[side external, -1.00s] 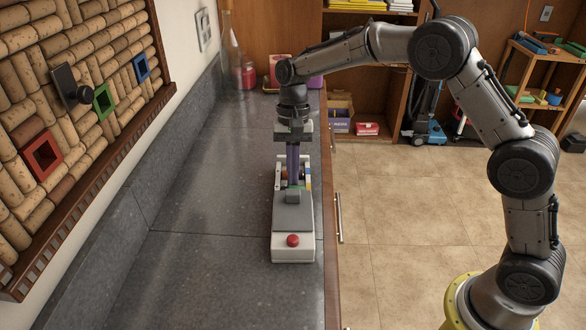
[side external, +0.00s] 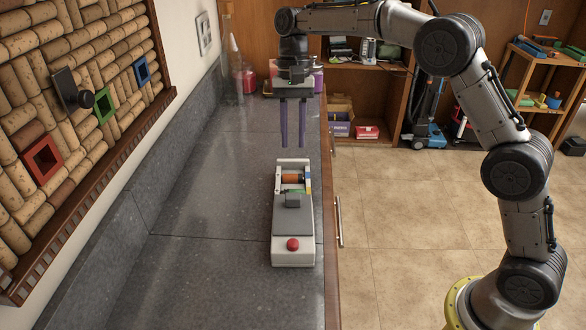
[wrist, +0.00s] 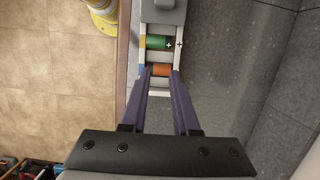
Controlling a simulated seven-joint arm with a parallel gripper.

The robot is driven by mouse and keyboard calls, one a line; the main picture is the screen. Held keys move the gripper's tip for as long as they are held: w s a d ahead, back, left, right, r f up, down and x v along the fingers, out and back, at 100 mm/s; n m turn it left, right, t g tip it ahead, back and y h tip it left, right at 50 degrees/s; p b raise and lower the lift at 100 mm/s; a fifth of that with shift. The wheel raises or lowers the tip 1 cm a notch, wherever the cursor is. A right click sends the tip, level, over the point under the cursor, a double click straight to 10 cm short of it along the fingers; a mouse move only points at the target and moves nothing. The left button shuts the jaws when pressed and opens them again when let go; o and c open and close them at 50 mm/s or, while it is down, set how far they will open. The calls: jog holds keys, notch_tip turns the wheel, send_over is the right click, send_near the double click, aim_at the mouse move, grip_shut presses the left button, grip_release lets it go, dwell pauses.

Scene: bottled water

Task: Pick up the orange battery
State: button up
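The orange battery (side external: 294,179) lies crosswise in the open end of a white and grey device (side external: 293,225) on the counter. In the wrist view the orange battery (wrist: 161,70) sits just beyond my fingertips, beside a green battery (wrist: 159,43) in the same holder. My gripper (side external: 293,146) points down above the device, clear of it, with its two purple fingers apart and nothing between them. The fingers also show in the wrist view (wrist: 162,72), one on each side of the holder's width. The device has a red button (side external: 292,244) at its near end.
The grey counter (side external: 200,270) is clear left of the device. Its right edge lies close to the device, with floor beyond. A corked wall board (side external: 75,110) is at left. A glass flask (side external: 232,60) and a red container (side external: 249,81) stand at the back.

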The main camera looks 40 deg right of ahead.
jog(key=o, duration=0.4)
